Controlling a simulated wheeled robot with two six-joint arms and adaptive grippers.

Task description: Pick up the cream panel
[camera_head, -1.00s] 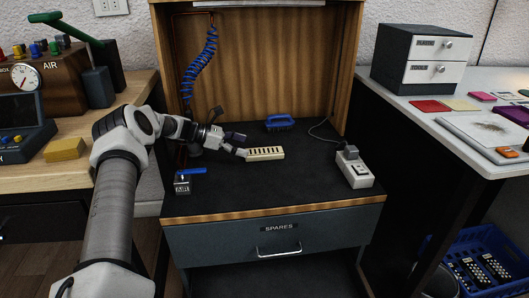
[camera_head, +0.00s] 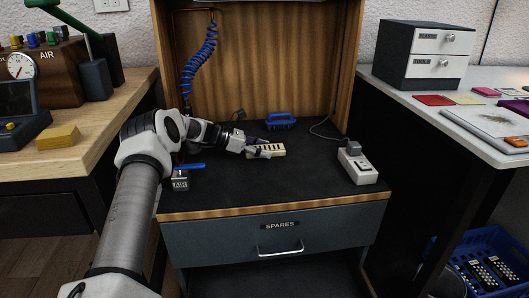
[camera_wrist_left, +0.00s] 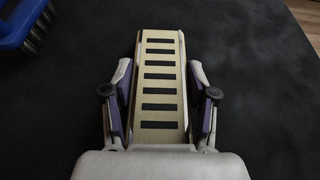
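The cream panel (camera_head: 277,149) is a flat pale plate with a row of dark slots, lying on the dark work surface inside the wooden booth. In the left wrist view the cream panel (camera_wrist_left: 162,66) runs lengthwise between my fingers. My left gripper (camera_head: 262,150) is over the panel's left part and hides that end. In the left wrist view my left gripper (camera_wrist_left: 160,90) is open, with one finger on each side of the panel and a narrow gap showing on both sides. My right gripper is in neither view.
A blue brush (camera_head: 281,121) lies behind the panel. A white socket box (camera_head: 357,166) stands to the right, with a cable. A blue-handled air valve (camera_head: 181,180) is at the left. The front of the dark surface (camera_head: 270,190) is clear above the SPARES drawer (camera_head: 280,240).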

